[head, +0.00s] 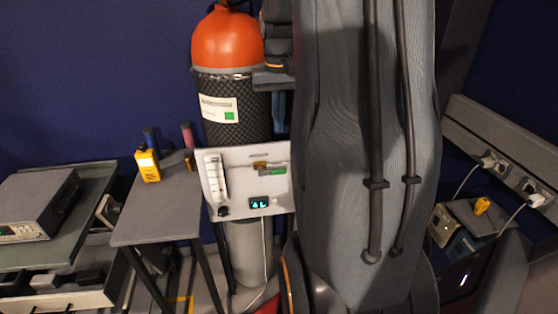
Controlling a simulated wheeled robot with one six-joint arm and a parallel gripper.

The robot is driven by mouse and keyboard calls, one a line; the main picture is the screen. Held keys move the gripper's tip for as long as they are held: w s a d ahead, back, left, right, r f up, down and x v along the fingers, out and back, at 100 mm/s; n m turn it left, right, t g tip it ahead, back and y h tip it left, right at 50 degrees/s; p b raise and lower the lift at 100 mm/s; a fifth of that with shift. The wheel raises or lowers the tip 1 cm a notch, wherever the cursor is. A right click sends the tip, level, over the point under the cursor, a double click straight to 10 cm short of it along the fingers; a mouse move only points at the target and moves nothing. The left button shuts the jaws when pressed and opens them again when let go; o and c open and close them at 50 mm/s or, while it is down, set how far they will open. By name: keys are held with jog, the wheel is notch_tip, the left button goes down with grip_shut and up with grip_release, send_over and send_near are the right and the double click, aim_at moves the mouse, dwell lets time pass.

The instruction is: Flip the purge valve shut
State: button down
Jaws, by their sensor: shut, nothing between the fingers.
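A pale panel (238,205) stands in front of a cylinder with an orange top (226,40) and a dark mesh sleeve. What looks like the purge valve is a small brass body (260,166) with a green handle (277,171) lying roughly level to the right, at the panel's upper right. My gripper (279,128) points down just above the panel's upper right edge, partly hidden by my arm. Its narrow fingers look shut and empty, above the green handle and apart from it. I cannot tell its depth from the panel.
The panel also has a flow tube (215,178), a black knob (223,211) and a lit display (259,203). A grey side table (160,215) at left holds a yellow meter (147,165). Wall sockets (510,175) with cables are at right. My arm covers the middle right.

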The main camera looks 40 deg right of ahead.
aim_at(284, 171)
notch_tip(284, 171, down, 14)
jog(key=p, duration=0.3)
jog(key=shift+r+p, duration=0.15)
jog(key=shift+p, duration=0.15)
jog(key=shift+s+d+f, duration=0.1)
jog(key=shift+f, duration=0.1)
dwell(0.3)
jog(key=shift+s+d+f, duration=0.25)
jog(key=shift+d+f, duration=0.1)
jog(key=shift+f, duration=0.4)
jog(key=shift+s+d+f+b, duration=0.1)
jog(key=shift+f+b, duration=0.1)
jog(key=shift+f, duration=0.35)
jog(key=shift+d+f+b, duration=0.1)
jog(key=shift+f+b, duration=0.05)
jog(key=shift+f, duration=0.4)
jog(key=shift+a+f+b, duration=0.1)
jog(key=shift+f+b, duration=0.2)
jog(key=shift+f, duration=0.75)
jog(key=shift+w+a+f, duration=0.15)
jog(key=shift+f, duration=0.25)
jog(key=shift+w+a+f, duration=0.1)
jog(key=shift+a+f, duration=0.05)
jog(key=shift+f, duration=0.25)
jog(key=s+d+r+b, duration=0.1)
jog(key=s+d+r, duration=0.5)
jog(key=d, duration=0.4)
jog(key=shift+s+r, duration=0.15)
jog(key=shift+r, duration=0.45)
